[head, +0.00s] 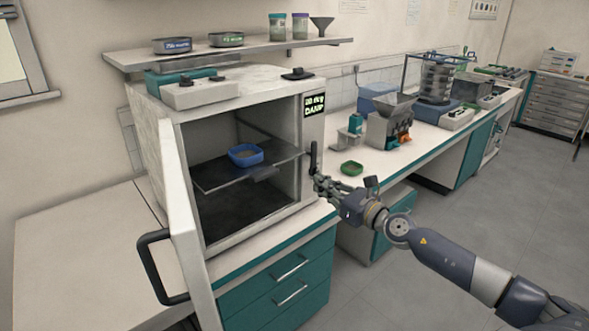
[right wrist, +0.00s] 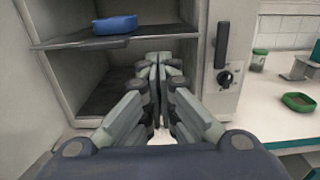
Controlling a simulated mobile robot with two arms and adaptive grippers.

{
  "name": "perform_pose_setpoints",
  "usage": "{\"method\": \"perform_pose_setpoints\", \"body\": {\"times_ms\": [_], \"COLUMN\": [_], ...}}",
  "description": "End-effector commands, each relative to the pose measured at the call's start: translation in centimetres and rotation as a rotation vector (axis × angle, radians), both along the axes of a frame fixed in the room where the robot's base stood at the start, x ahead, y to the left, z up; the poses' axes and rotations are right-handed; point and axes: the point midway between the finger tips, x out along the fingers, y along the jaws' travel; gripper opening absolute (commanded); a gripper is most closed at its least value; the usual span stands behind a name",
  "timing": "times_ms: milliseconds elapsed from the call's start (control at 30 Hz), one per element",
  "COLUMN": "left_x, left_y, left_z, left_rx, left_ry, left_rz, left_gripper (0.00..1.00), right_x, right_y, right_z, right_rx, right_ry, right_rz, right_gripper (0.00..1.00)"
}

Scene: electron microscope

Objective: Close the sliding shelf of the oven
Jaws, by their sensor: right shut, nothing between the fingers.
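The oven (head: 312,150) stands on the bench with its door (head: 185,225) swung open to the left. Inside, the dark sliding shelf (head: 215,176) holds a blue dish (head: 246,154). The shelf has a tab at its front edge. In the right wrist view the shelf (right wrist: 60,43) and blue dish (right wrist: 114,25) are at the upper left. My right gripper (head: 318,184) is at the right front side of the oven, below the dark latch. Its fingers (right wrist: 155,62) are shut and empty, below the shelf's level in the wrist view. My left gripper is not in view.
A black door handle (head: 160,265) sticks out at the left. A green dish (head: 351,168) and a hopper machine (head: 390,122) stand on the bench to the right. Teal drawers (head: 280,280) are below the oven. Open floor lies at the right.

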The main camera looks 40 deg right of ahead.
Motion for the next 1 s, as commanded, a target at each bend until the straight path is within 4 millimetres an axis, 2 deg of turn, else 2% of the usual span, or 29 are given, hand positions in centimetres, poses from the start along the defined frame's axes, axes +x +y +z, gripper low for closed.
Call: {"method": "perform_pose_setpoints", "body": {"times_ms": [467, 1000], "left_x": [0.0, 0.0], "left_y": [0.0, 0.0], "left_z": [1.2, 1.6], "left_rx": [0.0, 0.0], "left_ry": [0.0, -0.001], "left_rz": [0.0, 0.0], "left_gripper": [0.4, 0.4], "right_x": [5.0, 10.6], "right_y": [0.3, 0.8], "right_z": [0.2, 0.0], "right_rx": [0.005, 0.006], "right_ry": [-0.003, -0.002], "right_rz": [-0.002, -0.003], "right_gripper": [0.0, 0.0]}}
